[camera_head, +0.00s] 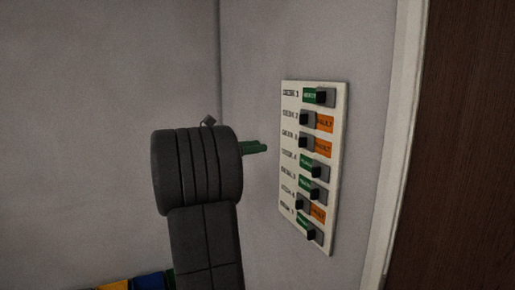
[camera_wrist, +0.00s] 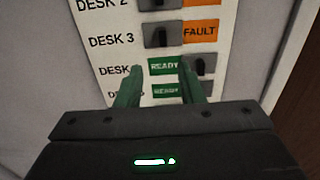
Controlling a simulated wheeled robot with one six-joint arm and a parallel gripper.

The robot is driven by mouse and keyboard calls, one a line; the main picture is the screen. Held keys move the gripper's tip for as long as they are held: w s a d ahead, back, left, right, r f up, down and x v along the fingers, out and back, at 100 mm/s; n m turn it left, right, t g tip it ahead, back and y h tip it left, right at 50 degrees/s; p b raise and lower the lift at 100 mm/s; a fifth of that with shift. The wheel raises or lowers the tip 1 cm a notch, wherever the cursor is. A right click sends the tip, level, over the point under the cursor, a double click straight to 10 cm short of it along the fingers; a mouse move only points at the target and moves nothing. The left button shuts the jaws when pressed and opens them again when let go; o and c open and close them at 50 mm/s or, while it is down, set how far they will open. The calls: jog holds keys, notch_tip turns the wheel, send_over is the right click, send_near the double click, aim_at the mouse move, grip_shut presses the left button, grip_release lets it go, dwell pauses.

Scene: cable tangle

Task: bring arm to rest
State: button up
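My gripper (camera_head: 254,147) shows its green fingers at the end of my dark arm in the head view, pointing right toward a white switch panel (camera_head: 288,150). A gap shows between fingertips and panel there. In the wrist view my gripper (camera_wrist: 158,82) has its two green fingers apart, with nothing held between them. They overlap the panel (camera_wrist: 113,50) in the picture, one on either side of a green READY label (camera_wrist: 164,66) in a DESK row. Part of the lower rows is hidden behind my gripper body.
The panel hangs on a grey wall (camera_head: 255,60) with several sliding switches, some showing green, others orange FAULT labels (camera_head: 324,124). A white frame (camera_head: 402,130) and brown door-like surface (camera_head: 470,140) are at right. Yellow (camera_head: 112,285) and blue (camera_head: 148,281) things show at bottom left.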

aim_at(299, 142)
jog(key=p+x, duration=0.1)
jog(key=x, duration=0.6)
jog(key=p+x, duration=0.2)
jog(key=x, duration=0.5)
jog(key=shift+s+f, duration=0.2)
jog(key=shift+s, duration=0.05)
jog(key=shift+s+d+r, duration=0.1)
jog(key=shift+s+d, duration=0.05)
jog(key=shift+s, duration=0.25)
jog(key=shift+s+d+r, duration=0.1)
jog(key=shift+s+r, duration=0.05)
jog(key=shift+s, duration=0.25)
jog(key=shift+w+f, duration=0.15)
jog(key=shift+w, duration=0.2)
jog(key=shift+s, duration=0.15)
